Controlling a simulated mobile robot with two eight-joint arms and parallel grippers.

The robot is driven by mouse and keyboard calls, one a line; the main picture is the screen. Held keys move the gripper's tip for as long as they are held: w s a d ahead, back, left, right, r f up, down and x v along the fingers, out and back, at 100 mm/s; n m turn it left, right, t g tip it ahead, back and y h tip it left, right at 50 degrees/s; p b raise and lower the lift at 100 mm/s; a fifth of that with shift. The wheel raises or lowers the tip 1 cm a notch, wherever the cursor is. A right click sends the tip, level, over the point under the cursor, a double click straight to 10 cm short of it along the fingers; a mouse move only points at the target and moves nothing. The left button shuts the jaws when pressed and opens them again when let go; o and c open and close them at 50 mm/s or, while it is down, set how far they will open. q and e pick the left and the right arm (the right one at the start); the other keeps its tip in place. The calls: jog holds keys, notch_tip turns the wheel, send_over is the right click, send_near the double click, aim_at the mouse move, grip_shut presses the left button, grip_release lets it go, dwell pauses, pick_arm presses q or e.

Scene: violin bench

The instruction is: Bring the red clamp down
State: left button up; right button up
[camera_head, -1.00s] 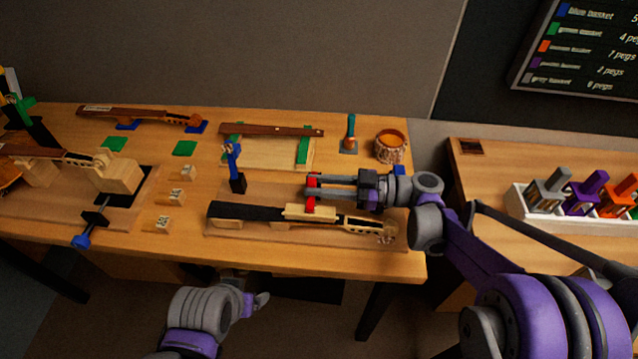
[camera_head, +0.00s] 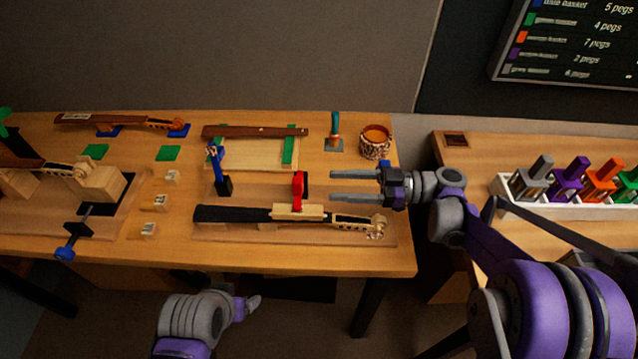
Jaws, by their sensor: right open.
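The red clamp (camera_head: 298,187) stands upright at the light wooden block (camera_head: 297,212) on the violin neck (camera_head: 240,215) with the black fingerboard. My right gripper (camera_head: 332,186) is open and empty just right of the red clamp, its fingers pointing left with a gap between them and the clamp. My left gripper (camera_head: 255,301) is low in front of the bench, below its front edge; its jaws are too small to judge.
A blue clamp (camera_head: 219,172) stands left of the red clamp. Behind lie a fingerboard piece (camera_head: 255,131), a green-handled tool (camera_head: 334,130) and a round jar (camera_head: 375,142). Small pale blocks (camera_head: 161,202) lie to the left. A second bench (camera_head: 470,180) stands right, with coloured-handled items.

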jog(key=d, duration=0.3)
jog(key=shift+a, duration=0.1)
dwell(0.3)
jog(key=s+m+h, duration=0.2)
jog(key=s+a+f+m+h+p, duration=0.1)
jog(key=s+m, duration=0.1)
jog(key=s+a+m+t+h+p, duration=0.1)
jog(key=s+m+h, duration=0.1)
jog(key=m, duration=0.1)
jog(key=shift+s+a+f+h, duration=0.1)
jog(key=shift+f+h, duration=0.2)
jog(key=shift+f, duration=0.05)
jog(key=s+m+h, duration=0.1)
jog(key=s+d+f+m+h, duration=0.1)
jog(key=s, duration=0.1)
jog(key=s+d+f+m+h+p, duration=0.1)
jog(key=shift+s+m+t+h, duration=0.25)
jog(key=shift+m+t+h, duration=0.05)
jog(key=shift+t+h, duration=0.1)
jog(key=s+d+f+m+t+h+p, duration=0.2)
jog(key=s+d+m+h, duration=0.5)
jog(key=d, duration=0.4)
jog(key=shift+s+d+f+m+t+h+p, duration=0.15)
jog(key=shift+s+d+m+t+h+p, duration=0.2)
jog(key=shift+s+t+h, duration=0.35)
